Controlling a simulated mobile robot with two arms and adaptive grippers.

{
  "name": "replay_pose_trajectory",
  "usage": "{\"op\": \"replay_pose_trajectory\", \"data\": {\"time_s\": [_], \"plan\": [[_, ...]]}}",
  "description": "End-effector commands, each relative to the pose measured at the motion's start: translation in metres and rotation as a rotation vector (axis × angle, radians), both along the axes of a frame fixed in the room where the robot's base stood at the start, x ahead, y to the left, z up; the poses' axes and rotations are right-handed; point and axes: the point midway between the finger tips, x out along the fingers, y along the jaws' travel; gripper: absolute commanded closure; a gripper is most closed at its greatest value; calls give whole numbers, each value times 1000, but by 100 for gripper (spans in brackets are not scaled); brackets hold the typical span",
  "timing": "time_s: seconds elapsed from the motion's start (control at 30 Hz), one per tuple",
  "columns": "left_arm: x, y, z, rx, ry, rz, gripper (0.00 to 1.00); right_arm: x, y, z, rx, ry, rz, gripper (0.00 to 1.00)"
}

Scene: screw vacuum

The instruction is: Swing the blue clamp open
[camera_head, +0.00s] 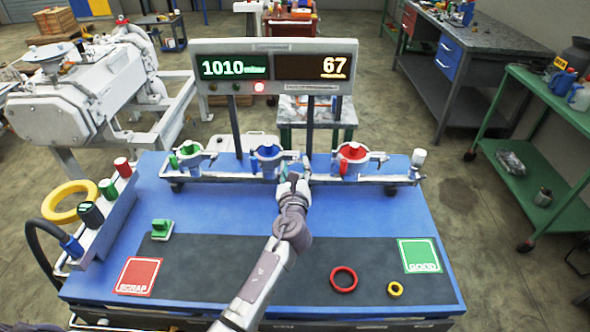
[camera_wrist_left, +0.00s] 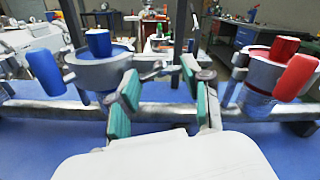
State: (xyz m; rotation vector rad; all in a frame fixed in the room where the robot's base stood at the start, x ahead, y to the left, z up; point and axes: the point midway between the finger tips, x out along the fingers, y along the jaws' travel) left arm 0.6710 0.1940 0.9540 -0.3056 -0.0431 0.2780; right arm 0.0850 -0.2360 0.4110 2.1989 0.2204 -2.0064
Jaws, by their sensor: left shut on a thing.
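The blue clamp (camera_head: 267,156) is a metal ring around a blue-capped port, the middle of three on the manifold pipe. In the left wrist view the blue clamp (camera_wrist_left: 100,72) is at the left, with a blue handle hanging on its left side. My left gripper (camera_head: 295,168) reaches to the clamp's right side. In the wrist view its teal-padded fingers (camera_wrist_left: 163,92) are around the clamp's metal end piece, shut on it. The exact contact is partly hidden. The ring looks closed around the port. My right gripper is not in view.
A display (camera_head: 275,67) stands behind on posts.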

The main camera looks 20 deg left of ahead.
Motion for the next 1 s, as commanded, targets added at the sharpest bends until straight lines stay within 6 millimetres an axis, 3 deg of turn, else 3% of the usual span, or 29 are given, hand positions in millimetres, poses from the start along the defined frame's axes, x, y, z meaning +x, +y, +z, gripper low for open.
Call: {"op": "replay_pose_trajectory", "data": {"time_s": [0.5,1.0], "plan": [[0,0,-2,-354,-102,-1,100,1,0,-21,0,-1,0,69],[0,0,0,-451,-130,0,100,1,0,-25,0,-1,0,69]]}}
